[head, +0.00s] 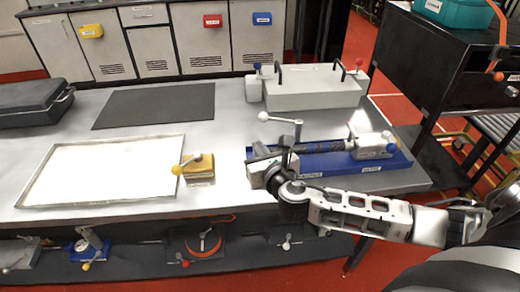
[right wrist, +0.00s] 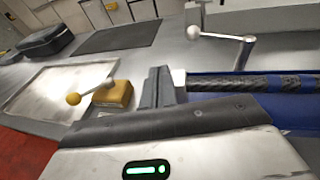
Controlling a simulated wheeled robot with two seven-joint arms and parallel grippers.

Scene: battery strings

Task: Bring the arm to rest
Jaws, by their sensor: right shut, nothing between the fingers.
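My right gripper (head: 262,168) is shut and empty over the left end of the blue tray (head: 378,180). Its fingers also show in the right wrist view (right wrist: 160,88). My right arm reaches in from the right across the front of the tray and hides part of it. A crank with a white knob (head: 282,122) rises behind the gripper. My left gripper does not show.
A yellow block with a ball-ended lever (head: 198,168) stands beside a shallow metal-rimmed tray (head: 22,204). A dark mat (head: 158,106), a black case (head: 32,101) and a grey box with two handles (head: 318,90) are at the back. A black cart (head: 440,70) stands at right.

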